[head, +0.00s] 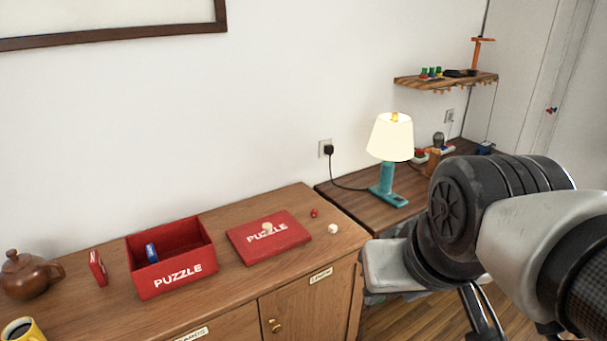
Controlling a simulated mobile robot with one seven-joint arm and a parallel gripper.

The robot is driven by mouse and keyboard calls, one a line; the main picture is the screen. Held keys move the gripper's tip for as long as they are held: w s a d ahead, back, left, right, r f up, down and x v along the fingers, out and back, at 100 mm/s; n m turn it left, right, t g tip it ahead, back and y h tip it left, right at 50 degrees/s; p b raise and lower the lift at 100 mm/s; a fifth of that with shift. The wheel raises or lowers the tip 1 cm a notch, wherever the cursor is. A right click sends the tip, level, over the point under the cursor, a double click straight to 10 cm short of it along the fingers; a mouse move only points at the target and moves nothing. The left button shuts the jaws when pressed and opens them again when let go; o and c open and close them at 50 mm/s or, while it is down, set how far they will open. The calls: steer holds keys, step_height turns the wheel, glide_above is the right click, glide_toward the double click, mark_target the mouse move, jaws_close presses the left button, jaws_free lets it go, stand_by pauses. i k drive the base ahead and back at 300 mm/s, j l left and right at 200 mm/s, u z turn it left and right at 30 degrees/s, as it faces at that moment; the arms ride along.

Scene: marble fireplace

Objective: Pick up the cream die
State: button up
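A small cream die-like piece (333,229) lies on the wooden cabinet top, near its right end and just right of the red puzzle lid. A second small cream piece (267,228) sits on the red puzzle lid (283,245). Both are too small for me to tell their faces. My arm fills the right side of the head view, to the right of both pieces and apart from them. I cannot make out my gripper's fingertips.
A small red piece (314,212) lies beside the lid. An open red puzzle box (178,280) holds a blue item (151,252). A red block (97,267), brown teapot (30,276) and yellow mug (24,331) stand left. A lit teal lamp (388,180) stands on the table behind.

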mark_target(333, 229)
steer(key=i+l+u, duration=0.75)
steer(key=l, duration=0.4)
steer(key=i+l+u, duration=0.25)
steer(key=l, duration=0.25)
